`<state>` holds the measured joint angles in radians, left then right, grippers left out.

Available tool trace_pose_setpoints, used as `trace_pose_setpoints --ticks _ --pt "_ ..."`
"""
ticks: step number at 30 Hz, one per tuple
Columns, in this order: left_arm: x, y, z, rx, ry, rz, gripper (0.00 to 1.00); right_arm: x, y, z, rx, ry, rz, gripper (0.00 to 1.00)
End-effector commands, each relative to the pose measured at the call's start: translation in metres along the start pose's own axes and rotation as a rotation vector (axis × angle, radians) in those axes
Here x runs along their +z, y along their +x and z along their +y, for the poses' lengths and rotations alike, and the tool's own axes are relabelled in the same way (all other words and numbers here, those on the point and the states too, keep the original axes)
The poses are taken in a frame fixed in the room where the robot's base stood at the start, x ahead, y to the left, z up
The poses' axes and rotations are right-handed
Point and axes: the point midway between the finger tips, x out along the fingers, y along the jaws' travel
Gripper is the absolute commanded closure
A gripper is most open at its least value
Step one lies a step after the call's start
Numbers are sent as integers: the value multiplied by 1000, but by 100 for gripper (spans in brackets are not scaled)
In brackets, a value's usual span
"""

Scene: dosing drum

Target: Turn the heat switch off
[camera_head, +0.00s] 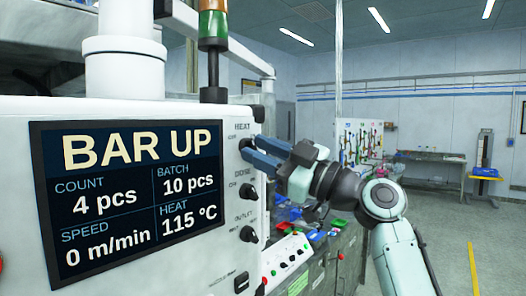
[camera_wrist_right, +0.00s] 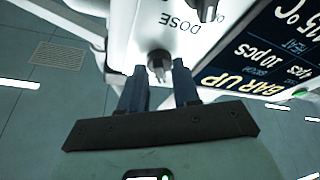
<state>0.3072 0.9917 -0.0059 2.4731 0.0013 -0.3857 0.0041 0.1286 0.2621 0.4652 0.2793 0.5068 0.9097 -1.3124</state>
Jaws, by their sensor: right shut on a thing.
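The heat switch (camera_head: 244,143) is a dark knob under the HEAT label on the white machine's side panel, mostly hidden behind blue fingers in the head view. My right gripper (camera_head: 252,152) reaches it from the right and is shut on it. In the right wrist view the switch (camera_wrist_right: 160,63) sits between the two blue fingertips (camera_wrist_right: 158,74), with the upside-down DOSE label beyond it. I cannot tell which way the switch points. My left gripper is not in view.
The dose knob (camera_head: 247,191) and another knob (camera_head: 249,234) are below on the same panel. A display (camera_head: 130,190) reads BAR UP and heat 115 °C. A button box (camera_head: 287,260) and coloured items are under my right arm. Open floor lies to the right.

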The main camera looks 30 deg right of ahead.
Motion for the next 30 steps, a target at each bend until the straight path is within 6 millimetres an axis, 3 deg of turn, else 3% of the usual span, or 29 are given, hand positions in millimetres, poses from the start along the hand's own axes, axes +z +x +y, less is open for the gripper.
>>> trace_pose_setpoints --ticks 5,6,7,8,20,30 --pt "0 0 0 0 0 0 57 -1 0 1 4 -1 2 99" --pt "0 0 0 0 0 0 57 -1 0 1 4 -1 2 56" --pt "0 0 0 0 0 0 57 -1 0 1 4 -1 2 46" --pt "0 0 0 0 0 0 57 -1 0 1 3 -1 2 44" --pt "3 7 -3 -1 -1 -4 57 1 -10 0 2 0 0 44" --pt "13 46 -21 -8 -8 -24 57 4 -81 -1 7 -4 -3 44"
